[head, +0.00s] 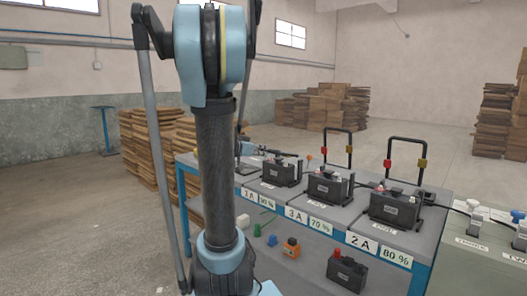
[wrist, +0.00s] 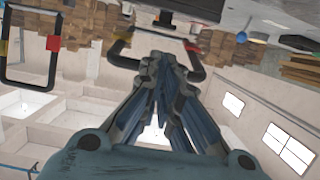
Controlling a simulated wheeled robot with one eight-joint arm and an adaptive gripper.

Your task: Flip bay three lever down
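The bay three lever (head: 338,131) is a black U-shaped handle with red and yellow collars. It stands upright behind the middle battery (head: 328,188), above the "3 A 70 %" label (head: 308,219). My gripper (head: 279,153) is partly behind my arm in the head view, left of this lever and near the left bay. In the wrist view my gripper (wrist: 164,60) has its fingertips drawn together, overlapping a black handle (wrist: 122,61) with yellow and red collars. I cannot tell which lever this is, or whether the fingers touch it.
The right lever (head: 406,139) stands upright behind the right battery (head: 394,207). A left battery (head: 280,172) sits in the bay labelled 1 A. The lower shelf holds small coloured parts and another battery (head: 347,270). A grey-green box (head: 470,258) stands at right.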

